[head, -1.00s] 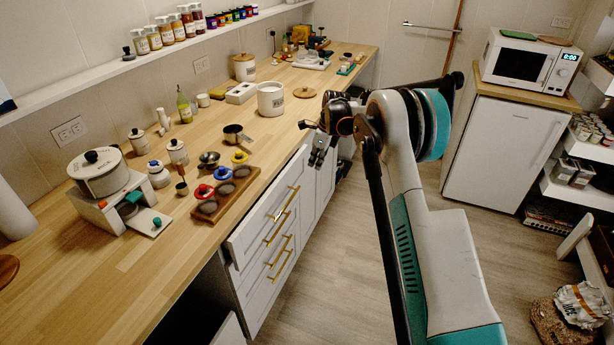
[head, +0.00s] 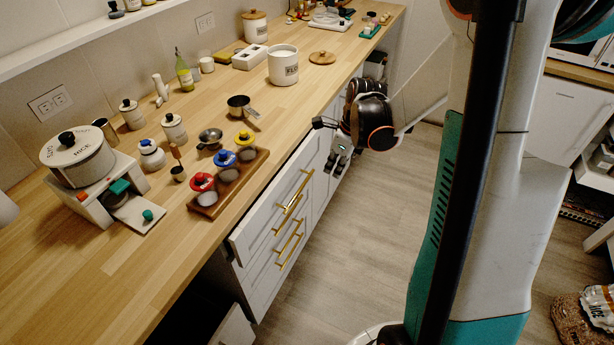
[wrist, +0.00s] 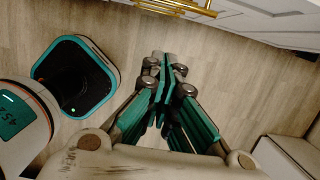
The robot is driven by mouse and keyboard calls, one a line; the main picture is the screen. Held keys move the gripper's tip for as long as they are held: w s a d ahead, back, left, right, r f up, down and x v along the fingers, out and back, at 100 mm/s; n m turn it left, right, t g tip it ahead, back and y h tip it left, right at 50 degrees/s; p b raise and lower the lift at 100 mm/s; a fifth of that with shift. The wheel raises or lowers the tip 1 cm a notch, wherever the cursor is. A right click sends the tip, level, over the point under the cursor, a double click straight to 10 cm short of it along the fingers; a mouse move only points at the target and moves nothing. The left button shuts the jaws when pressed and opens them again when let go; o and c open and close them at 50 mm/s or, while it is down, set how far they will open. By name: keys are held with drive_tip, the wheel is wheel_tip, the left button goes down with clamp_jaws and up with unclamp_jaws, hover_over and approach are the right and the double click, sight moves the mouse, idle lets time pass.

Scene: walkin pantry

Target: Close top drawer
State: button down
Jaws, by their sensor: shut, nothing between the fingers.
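The top drawer (head: 262,222) is the upper white front under the wooden counter, with gold handles. Its front stands out a little from the cabinet, with its upper edge showing beyond the counter edge. The drawer inside is hidden. My gripper (head: 338,163) is beyond the far end of the drawer front, beside the cabinet and below counter height, pointing down. In the wrist view my gripper (wrist: 165,65) has its fingers together and empty over the floor. Gold handles (wrist: 175,8) show at that view's top edge, apart from the fingers.
The counter (head: 120,275) holds a rice pot (head: 78,158), a flour canister (head: 283,66), jars, and a wooden tray with several coloured lids near the edge. The floor (head: 360,240) in front of the drawers is clear. A rice bag (head: 598,308) lies at lower right.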

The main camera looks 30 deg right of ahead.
drive_tip(key=w+a+f+b, duration=0.2)
drive_tip(key=f, duration=0.3)
drive_tip(key=w+a+f+b, duration=0.1)
drive_tip(key=w+f+b, duration=0.1)
drive_tip(key=f, duration=0.3)
drive_tip(key=shift+w+a+f+b, duration=0.15)
drive_tip(key=shift+w+a+b, duration=0.25)
drive_tip(key=shift+b, duration=0.45)
